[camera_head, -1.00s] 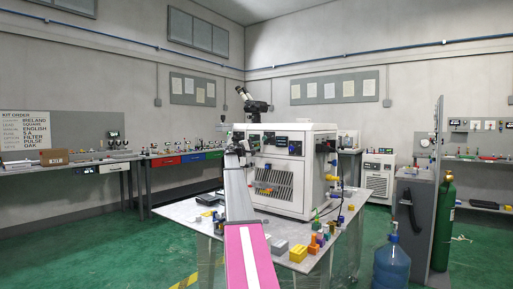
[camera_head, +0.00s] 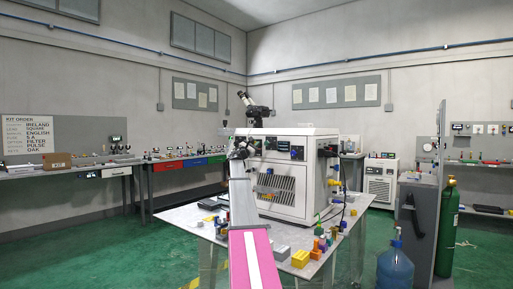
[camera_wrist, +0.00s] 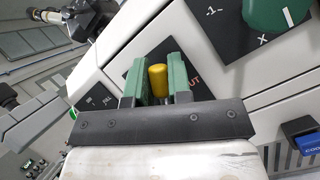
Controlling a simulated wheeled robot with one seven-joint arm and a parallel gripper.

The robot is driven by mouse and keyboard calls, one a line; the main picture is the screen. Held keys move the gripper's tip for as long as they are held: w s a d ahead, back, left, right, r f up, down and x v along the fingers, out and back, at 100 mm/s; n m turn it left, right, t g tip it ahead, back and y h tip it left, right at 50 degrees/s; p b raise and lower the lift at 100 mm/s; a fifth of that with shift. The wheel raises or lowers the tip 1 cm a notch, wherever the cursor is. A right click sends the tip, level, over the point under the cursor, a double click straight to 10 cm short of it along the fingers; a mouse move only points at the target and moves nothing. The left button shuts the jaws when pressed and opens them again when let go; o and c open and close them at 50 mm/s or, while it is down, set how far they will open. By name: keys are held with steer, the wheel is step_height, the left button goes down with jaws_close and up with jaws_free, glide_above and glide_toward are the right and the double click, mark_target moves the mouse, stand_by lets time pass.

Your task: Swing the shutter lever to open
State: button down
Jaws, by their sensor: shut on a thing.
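The shutter lever's yellow grip (camera_wrist: 158,84) stands between the two green fingers of my gripper (camera_wrist: 159,74) in the wrist view. The fingers are closed on it from both sides. Behind it is a dark label plate with red letters, of which only "UT" shows clearly; my fingers hide the rest. The lever sits on the white machine (camera_head: 285,205), on the table. In the head view my arm reaches to the machine's front left, and my wrist hides the lever there.
A green round dial (camera_wrist: 272,12) is at the wrist view's upper right, with a blue-labelled part (camera_wrist: 308,143) below it. A microscope (camera_head: 254,108) stands atop the machine. Small coloured parts (camera_head: 305,255) lie on the table's front right. A blue water bottle (camera_head: 392,265) stands right.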

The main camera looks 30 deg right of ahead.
steer(key=n+t, duration=0.1)
steer(key=w+n+t, duration=0.1)
steer(key=n, duration=0.1)
steer(key=n+y, duration=0.1)
steer(key=n, duration=0.1)
steer(key=shift+w+a+r+t, duration=0.15)
steer(key=shift+a+r+t, duration=0.1)
steer(key=shift+a+t, duration=0.15)
steer(key=shift+w+a+n+t+y, duration=0.1)
steer(key=shift+w+n+t+y, duration=0.2)
steer(key=shift+n, duration=0.4)
steer(key=shift+w+n+t+y, duration=0.15)
steer(key=shift+n+t, duration=0.2)
steer(key=shift+n, duration=0.35)
steer(key=shift+w+a+n+t+y, duration=0.1)
steer(key=shift+n+t+y, duration=0.2)
steer(key=shift+n, duration=0.4)
steer(key=c, duration=1.1)
jaws_free()
steer(key=v, duration=1)
steer(key=shift+s+a+f, duration=0.15)
steer(key=shift+s+a, duration=0.05)
steer(key=shift+a, duration=0.05)
